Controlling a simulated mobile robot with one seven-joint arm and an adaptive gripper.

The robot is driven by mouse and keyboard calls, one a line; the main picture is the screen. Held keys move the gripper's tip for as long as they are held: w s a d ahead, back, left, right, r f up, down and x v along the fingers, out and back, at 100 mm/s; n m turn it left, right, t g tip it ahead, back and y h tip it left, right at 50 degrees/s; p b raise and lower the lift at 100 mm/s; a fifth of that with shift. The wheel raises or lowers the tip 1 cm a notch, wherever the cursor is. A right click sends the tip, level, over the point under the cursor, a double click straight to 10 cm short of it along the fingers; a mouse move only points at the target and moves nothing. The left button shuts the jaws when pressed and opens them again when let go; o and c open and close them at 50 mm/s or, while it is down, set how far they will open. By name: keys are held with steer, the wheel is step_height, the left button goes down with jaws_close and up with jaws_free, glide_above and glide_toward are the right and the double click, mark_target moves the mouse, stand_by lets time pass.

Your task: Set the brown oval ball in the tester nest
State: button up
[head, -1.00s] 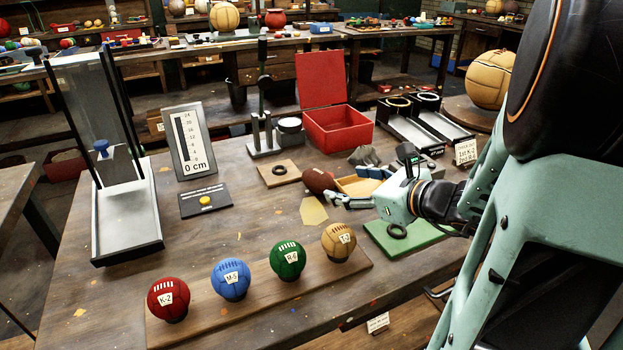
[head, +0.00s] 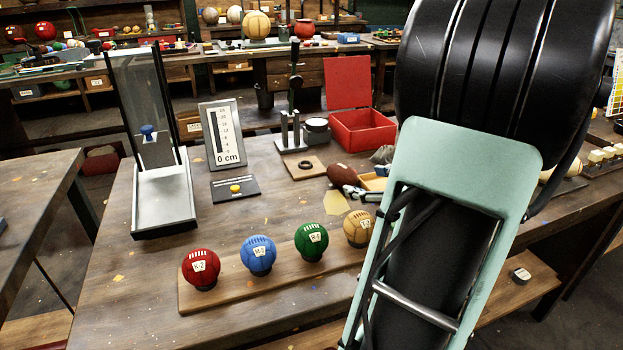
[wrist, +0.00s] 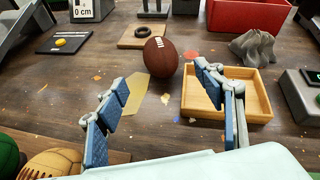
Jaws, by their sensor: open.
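The brown oval ball (head: 340,174) lies on the table with a white laced patch; in the wrist view the ball (wrist: 160,58) is just beyond my gripper (wrist: 160,98), between the lines of its fingers. My gripper is open and empty, its blue-padded fingers wide apart. In the head view my arm hides most of it. A black ring (head: 305,165), which looks like the nest, lies on a small wooden plate (head: 293,174) before the post stand (head: 291,143). In the wrist view the ring (wrist: 142,31) is empty, behind and left of the ball.
A shallow wooden tray (wrist: 258,113) stands close by my right finger, with a grey crumpled cloth (wrist: 252,46) behind it. An open red box (head: 362,132) stands farther back. Red, blue, green and tan balls sit on a front board (head: 226,291).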

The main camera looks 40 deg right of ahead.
mark_target(342, 174)
steer(key=shift+w+f, duration=0.25)
steer(key=shift+w, duration=0.1)
steer(key=b+x, duration=0.1)
steer(key=x, duration=0.3)
steer(key=shift+d, duration=0.1)
steer(key=shift+r+b+x, duration=0.2)
steer(key=shift+b+x, duration=0.35)
steer(key=shift+x, duration=0.95)
steer(key=shift+r+b+x, duration=0.15)
steer(key=shift+b+x, duration=0.35)
steer(key=shift+x, duration=1)
steer(key=shift+w, duration=0.15)
steer(key=shift+c, duration=0.6)
steer(key=c, duration=1.3)
steer(key=shift+r, duration=0.1)
